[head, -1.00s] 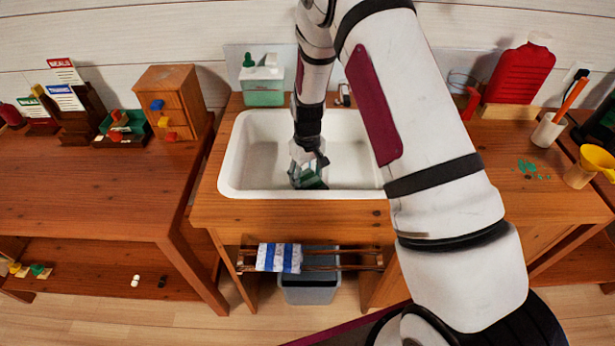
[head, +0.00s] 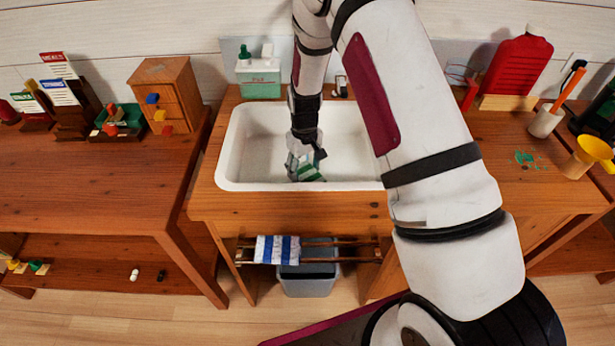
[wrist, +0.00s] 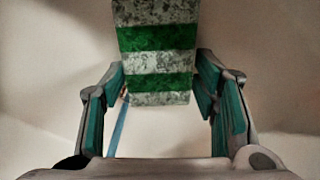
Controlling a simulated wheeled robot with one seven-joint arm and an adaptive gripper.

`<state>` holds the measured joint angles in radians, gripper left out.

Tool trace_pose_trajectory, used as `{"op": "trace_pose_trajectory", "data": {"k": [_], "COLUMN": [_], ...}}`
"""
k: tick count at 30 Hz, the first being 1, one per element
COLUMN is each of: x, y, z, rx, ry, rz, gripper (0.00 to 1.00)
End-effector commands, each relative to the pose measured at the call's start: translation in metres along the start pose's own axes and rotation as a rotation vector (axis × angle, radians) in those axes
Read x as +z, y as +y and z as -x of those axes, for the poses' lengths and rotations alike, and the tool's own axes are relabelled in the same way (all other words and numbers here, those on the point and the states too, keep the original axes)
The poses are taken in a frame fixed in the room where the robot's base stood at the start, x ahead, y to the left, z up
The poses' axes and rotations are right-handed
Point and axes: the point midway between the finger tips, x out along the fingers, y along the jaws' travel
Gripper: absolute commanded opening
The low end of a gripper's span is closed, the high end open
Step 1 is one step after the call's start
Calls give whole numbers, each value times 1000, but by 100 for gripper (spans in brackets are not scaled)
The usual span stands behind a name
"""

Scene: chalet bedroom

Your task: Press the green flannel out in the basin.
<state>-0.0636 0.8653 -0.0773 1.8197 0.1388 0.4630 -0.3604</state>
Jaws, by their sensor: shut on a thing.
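My gripper (head: 303,160) reaches down into the basin from above and is shut on the flannel. In the wrist view the flannel (wrist: 155,62) stands between the teal-padded fingers of my gripper (wrist: 160,82), its lower edge showing between them. Part of the flannel is hidden behind my gripper in the head view. I cannot tell whether it touches the basin floor.
A green-and-white bottle caddy (head: 259,77) stands behind the basin. A blue-striped cloth (head: 276,249) hangs on the rail below, with a grey bin (head: 308,280) behind. My arm covers the basin's right side.

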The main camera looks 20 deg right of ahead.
Motion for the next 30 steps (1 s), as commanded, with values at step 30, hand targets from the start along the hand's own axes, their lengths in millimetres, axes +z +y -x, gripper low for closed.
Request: {"op": "trace_pose_trajectory", "data": {"k": [30], "x": [1], "y": [0], "z": [67], "rx": [0], "ry": [0], "rz": [0], "gripper": [32]}}
